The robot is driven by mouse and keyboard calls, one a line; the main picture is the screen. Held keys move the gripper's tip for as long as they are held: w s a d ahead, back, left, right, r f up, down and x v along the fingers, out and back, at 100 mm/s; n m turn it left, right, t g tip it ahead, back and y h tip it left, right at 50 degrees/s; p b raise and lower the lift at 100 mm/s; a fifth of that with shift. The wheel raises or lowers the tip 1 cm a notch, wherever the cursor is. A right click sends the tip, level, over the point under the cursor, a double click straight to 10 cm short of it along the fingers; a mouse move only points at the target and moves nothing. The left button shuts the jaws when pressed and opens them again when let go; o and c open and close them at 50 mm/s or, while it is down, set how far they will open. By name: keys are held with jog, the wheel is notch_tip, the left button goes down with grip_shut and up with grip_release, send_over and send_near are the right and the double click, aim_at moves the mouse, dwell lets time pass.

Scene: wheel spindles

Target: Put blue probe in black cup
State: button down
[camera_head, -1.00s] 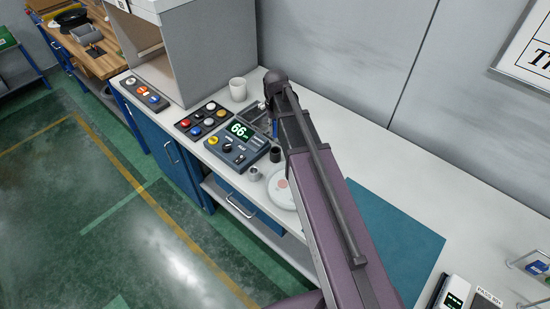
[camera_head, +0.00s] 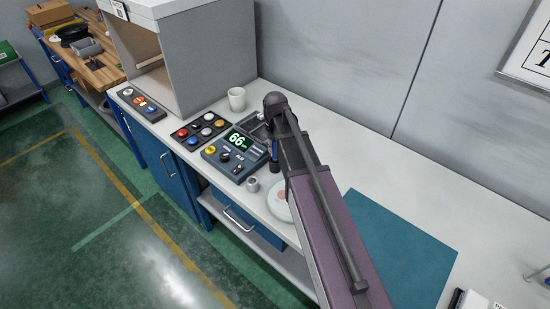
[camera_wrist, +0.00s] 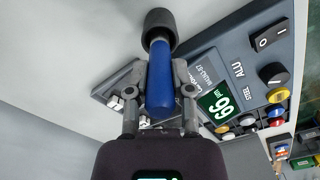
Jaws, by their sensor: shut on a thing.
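My gripper (camera_wrist: 158,82) is shut on the blue probe (camera_wrist: 161,74), with one finger on each side of it. The black cup (camera_wrist: 159,20) lies at the far end of the probe in the wrist view. The blue end overlaps the cup's rim there, but I cannot tell how deep it sits. In the head view, a sliver of the blue probe (camera_head: 273,148) shows upright just over the black cup (camera_head: 275,167), left of my arm. The arm hides most of my gripper there.
The gauge box (camera_head: 236,158) reading 66 stands left of the cup. A small metal cup (camera_head: 252,184) and a round white plate (camera_head: 278,203) are nearby. A white cup (camera_head: 237,98) stands behind. A teal mat (camera_head: 405,235) lies to the right.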

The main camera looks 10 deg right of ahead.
aim_at(275, 154)
dwell(0.3)
jog(key=shift+f+b, duration=1.9)
jog(key=shift+f, duration=0.1)
jog(key=c, duration=0.5)
grip_release()
notch_tip(275, 154, up, 12)
jog(key=p, duration=1.2)
